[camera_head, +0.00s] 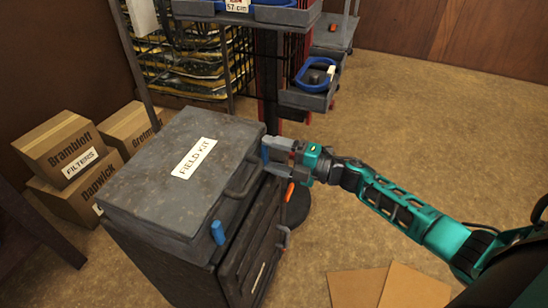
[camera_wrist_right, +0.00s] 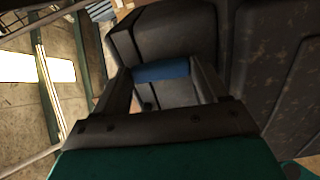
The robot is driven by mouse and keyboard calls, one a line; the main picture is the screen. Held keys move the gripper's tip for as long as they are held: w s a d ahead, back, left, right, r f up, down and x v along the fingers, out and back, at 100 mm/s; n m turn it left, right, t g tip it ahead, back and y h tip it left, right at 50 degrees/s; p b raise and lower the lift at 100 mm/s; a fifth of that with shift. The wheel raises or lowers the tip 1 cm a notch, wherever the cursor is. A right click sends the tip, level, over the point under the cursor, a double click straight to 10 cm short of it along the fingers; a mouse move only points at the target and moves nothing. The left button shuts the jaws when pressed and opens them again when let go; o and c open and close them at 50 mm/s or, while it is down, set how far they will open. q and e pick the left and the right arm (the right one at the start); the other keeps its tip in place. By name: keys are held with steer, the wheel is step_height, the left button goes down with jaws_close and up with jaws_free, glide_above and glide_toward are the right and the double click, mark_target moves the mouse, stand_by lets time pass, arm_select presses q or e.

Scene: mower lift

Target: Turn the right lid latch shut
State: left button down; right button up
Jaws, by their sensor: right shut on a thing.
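A dark grey case (camera_head: 140,205) with a white FIELD KIT label has its lid down and sits on a dark cabinet. Its right lid latch (camera_head: 265,153) has a blue handle at the lid's far right corner. My right gripper (camera_head: 269,157) is shut on this blue handle. In the right wrist view the blue handle (camera_wrist_right: 162,70) lies between the fingertips (camera_wrist_right: 165,80). The other blue latch (camera_head: 218,232) is at the near corner of the same side and looks upright. How far the gripped latch is turned is hard to tell. My left gripper does not show.
The cabinet (camera_head: 235,275) under the case has small handles on its front. Cardboard boxes (camera_head: 62,148) stand at the left. A rack with grey trays (camera_head: 307,98) stands behind the case. Flat brown sheets (camera_head: 385,288) lie on the floor at the front; the floor at the right is open.

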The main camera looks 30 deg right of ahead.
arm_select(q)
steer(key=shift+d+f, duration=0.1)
arm_select(e)
steer(key=shift+n, duration=0.4)
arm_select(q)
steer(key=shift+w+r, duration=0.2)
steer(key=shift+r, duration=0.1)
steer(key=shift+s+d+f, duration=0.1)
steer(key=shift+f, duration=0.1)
arm_select(e)
steer(key=o, duration=1.1)
steer(key=shift+c, duration=0.2)
arm_select(q)
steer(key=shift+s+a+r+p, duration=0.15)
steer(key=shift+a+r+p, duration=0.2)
steer(key=shift+p, duration=0.3)
arm_select(e)
steer(key=v, duration=1.3)
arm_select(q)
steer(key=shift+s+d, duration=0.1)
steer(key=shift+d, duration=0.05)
arm_select(e)
steer(key=shift+s, duration=0.1)
